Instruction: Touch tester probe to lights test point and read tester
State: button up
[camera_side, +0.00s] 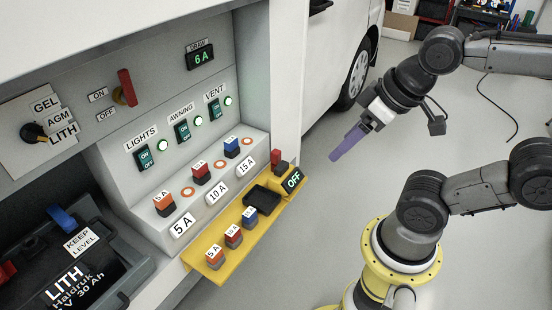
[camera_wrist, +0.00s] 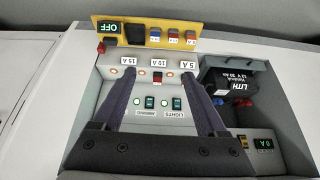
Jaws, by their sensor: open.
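The tester (camera_side: 291,181) lies at the right end of the yellow tray, its display reading OFF; it shows in the wrist view (camera_wrist: 110,28). A red-topped probe (camera_side: 276,158) stands beside it, also in the wrist view (camera_wrist: 101,47). The lights test point appears to be the copper ring (camera_side: 187,192) beside the orange 5 A fuse (camera_side: 165,204). The LIGHTS switch (camera_side: 145,157) has a lit green lamp. My gripper (camera_side: 335,156) is open and empty, in the air right of the panel and apart from the tester; its fingers hide part of the panel in the wrist view.
Red and blue fuses with their own rings sit along the ledge (camera_side: 208,182). Spare fuses stand on the yellow tray (camera_side: 187,257), near a black recess (camera_side: 262,198). A lithium battery (camera_side: 85,270) is lower left. The draw display (camera_side: 200,57) reads 6 A.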

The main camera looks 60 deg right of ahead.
jog(key=w+d+r+m, duration=0.3)
jog(key=w+r+m, duration=0.6)
jog(key=w, duration=0.5)
jog(key=w+d+m+h, duration=0.15)
jog(key=w+d, duration=0.25)
jog(key=w, duration=0.6)
jog(key=m+g+y, duration=0.2)
jog(key=m+g, duration=0.4)
jog(key=m, duration=0.1)
send_over(276, 151)
notch_tip(276, 151, down, 34)
jog(key=shift+h, duration=0.25)
jog(key=f, duration=0.7)
jog(key=shift+a, duration=0.25)
jog(key=shift+d+f, duration=0.15)
jog(key=shift+f, duration=3)
grip_shut()
